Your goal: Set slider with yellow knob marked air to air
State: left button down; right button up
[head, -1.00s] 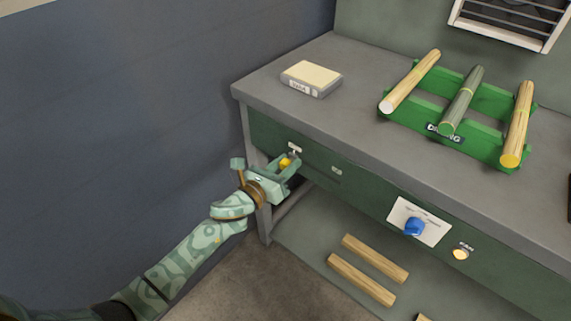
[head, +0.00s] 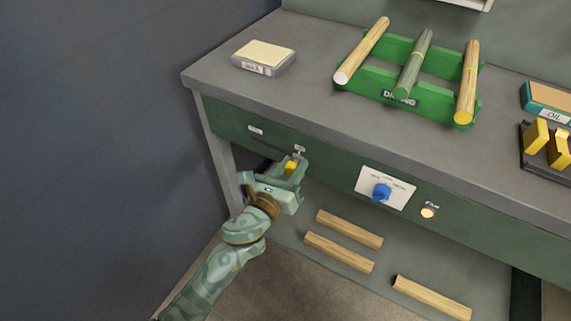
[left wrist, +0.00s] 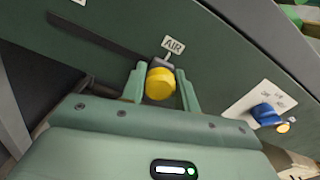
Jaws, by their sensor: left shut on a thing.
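The slider's yellow knob (head: 290,166) is on the green front panel of the bench, and it also shows in the left wrist view (left wrist: 160,85). The AIR label (left wrist: 173,47) is just above the knob, at the right end of the dark slot (left wrist: 105,36). The slot runs bare to the left of the knob, toward a second label (head: 256,130). My left gripper (head: 293,165) is shut on the knob, with one finger on each side of it. My right gripper is not in view.
Right of the slider are a blue rotary knob (head: 381,192) on a white plate and a round lit button (head: 428,212). A green rack (head: 440,99) with turned wood pieces and a pale box (head: 264,57) stand on the bench. Wood pieces (head: 349,229) lie on the lower shelf.

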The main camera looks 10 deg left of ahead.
pick_arm(q)
jog(key=shift+s+d+f, duration=0.1)
jog(key=shift+d, duration=0.1)
jog(key=c, duration=1.1)
grip_release()
jog(key=shift+o, duration=0.2)
jog(key=shift+s+a, duration=0.2)
jog(key=shift+s, duration=0.25)
jog(key=v, duration=1.5)
jog(key=shift+s, duration=0.15)
